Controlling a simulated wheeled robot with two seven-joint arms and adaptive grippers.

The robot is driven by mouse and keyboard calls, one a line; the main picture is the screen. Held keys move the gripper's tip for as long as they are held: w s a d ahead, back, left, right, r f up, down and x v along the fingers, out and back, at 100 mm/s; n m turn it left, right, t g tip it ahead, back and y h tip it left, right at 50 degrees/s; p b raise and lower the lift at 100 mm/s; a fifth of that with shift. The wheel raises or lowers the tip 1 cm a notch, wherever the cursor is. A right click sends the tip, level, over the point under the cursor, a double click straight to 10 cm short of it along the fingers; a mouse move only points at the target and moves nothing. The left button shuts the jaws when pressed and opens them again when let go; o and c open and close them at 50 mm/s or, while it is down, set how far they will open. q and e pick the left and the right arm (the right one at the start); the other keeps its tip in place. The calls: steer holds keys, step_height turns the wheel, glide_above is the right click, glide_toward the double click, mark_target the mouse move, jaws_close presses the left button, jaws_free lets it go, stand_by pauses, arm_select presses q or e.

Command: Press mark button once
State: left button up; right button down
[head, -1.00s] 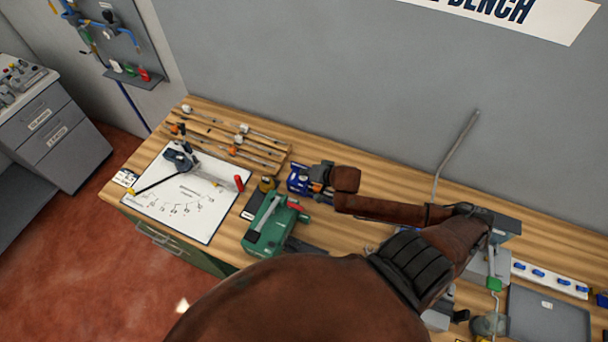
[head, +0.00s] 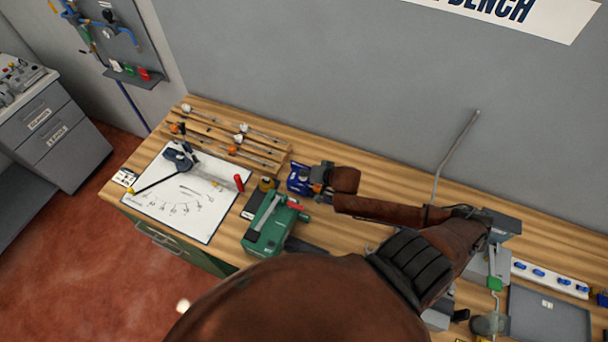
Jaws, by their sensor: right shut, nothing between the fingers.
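My right arm comes in from the bottom and reaches over the bench. My right gripper (head: 322,178) is at its far end, small and partly hidden by its own wrist. It is shut and empty, at the right side of a blue device (head: 298,179) on the bench. I cannot tell whether it touches the device. I cannot make out a labelled mark button; it may be hidden or too small. A green machine (head: 267,228) with a grey lever and a red part (head: 295,205) sits in front, left of my arm. My left gripper is not in view.
A white marked board (head: 190,215) with a dark tool lies at the left. A red cylinder (head: 239,183) stands at its right edge. A wooden rack with rods (head: 232,143) is behind. A grey tray (head: 548,318) and a white strip with blue parts (head: 538,273) are at the right.

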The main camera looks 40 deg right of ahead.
steer(key=shift+f, duration=0.4)
stand_by(0.3)
steer(key=shift+r, duration=0.1)
steer(key=shift+r+p, duration=1.1)
steer(key=shift+p, duration=0.3)
step_height(320, 180, up, 5)
steer(key=p, duration=0.6)
steer(key=shift+s, duration=0.15)
